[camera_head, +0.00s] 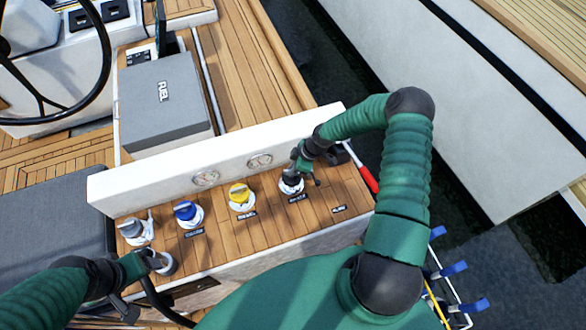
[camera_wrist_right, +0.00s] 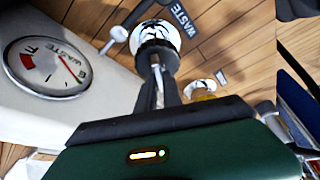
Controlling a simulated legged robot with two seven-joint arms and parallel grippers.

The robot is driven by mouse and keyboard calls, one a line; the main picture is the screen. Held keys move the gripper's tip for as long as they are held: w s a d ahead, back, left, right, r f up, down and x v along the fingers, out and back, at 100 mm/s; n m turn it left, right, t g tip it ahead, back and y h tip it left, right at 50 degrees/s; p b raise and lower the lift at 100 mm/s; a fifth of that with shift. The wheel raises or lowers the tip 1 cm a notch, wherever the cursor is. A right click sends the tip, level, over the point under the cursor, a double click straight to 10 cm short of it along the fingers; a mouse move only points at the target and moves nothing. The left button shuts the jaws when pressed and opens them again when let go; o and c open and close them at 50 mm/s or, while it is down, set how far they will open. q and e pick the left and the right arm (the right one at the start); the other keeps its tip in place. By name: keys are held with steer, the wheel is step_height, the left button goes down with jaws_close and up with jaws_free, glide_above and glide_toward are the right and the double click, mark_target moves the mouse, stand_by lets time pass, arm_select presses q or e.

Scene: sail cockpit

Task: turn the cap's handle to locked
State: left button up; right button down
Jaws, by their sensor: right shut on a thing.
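The cap (camera_head: 291,186) with a black top and white rim sits on the teak deck, the rightmost in a row of caps. In the right wrist view the cap (camera_wrist_right: 155,34) is beside a "WASTE" label (camera_wrist_right: 183,18). My right gripper (camera_head: 296,168) comes down on it from above and is shut on its handle. The fingers (camera_wrist_right: 163,82) hide most of the handle, so its angle is unclear. My left gripper (camera_head: 145,264) is at the lower left, beside a round grey fitting (camera_head: 165,263); its jaws are unclear.
Yellow (camera_head: 240,196), blue (camera_head: 187,213) and grey (camera_head: 134,229) caps stand to the left in the row. A white upright panel with gauges (camera_head: 260,161) runs behind them. A red-handled lever (camera_head: 368,178) is at the right. A grey "FUEL" box (camera_head: 165,105) stands behind.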

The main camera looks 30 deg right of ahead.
steer(key=shift+m, duration=0.4)
steer(key=m+h, duration=0.1)
steer(key=m, duration=0.1)
steer(key=m+t+b, duration=0.1)
steer(key=m, duration=0.1)
steer(key=shift+s+f+h, duration=0.1)
steer(key=shift+h, duration=0.3)
steer(key=m+h+b, duration=0.1)
steer(key=m, duration=0.3)
steer(key=shift+a, duration=0.2)
steer(key=m+h+b, duration=0.1)
steer(key=m, duration=0.2)
steer(key=shift+a+m+h, duration=0.1)
steer(key=shift+m+h, duration=0.3)
steer(key=shift+a+m+h, duration=0.1)
steer(key=shift+m+h, duration=0.3)
steer(key=shift+m, duration=0.8)
steer(key=shift+m+g+h, duration=0.3)
steer(key=shift+m+h, duration=0.1)
steer(key=shift+m, duration=0.9)
steer(key=shift+a+m, duration=0.1)
steer(key=shift+m, duration=0.2)
steer(key=c, duration=1.6)
jaws_free()
steer(key=shift+o, duration=0.5)
